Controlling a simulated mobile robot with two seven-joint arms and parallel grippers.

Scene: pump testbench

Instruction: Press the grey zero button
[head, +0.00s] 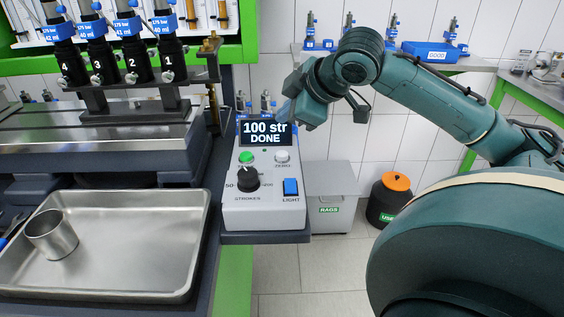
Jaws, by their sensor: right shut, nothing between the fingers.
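The grey zero button (282,157) sits on the sloped face of the control box (262,212), right of a green button (246,158) and just below the display (265,133). It is in plain sight with its label under it. The display reads "100 str DONE". My right gripper (285,113) is at the display's upper right corner, above the zero button in the picture and apart from it. It is shut and empty, its fingers small and partly hidden by my wrist. My left gripper is out of view.
The box also has a black strokes knob (247,178) and a blue light switch (291,187). Left are a steel tray (190,240) with a metal cup (52,234) and the pump bench. A rags bin (330,210) and a black can (390,202) stand behind on the floor.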

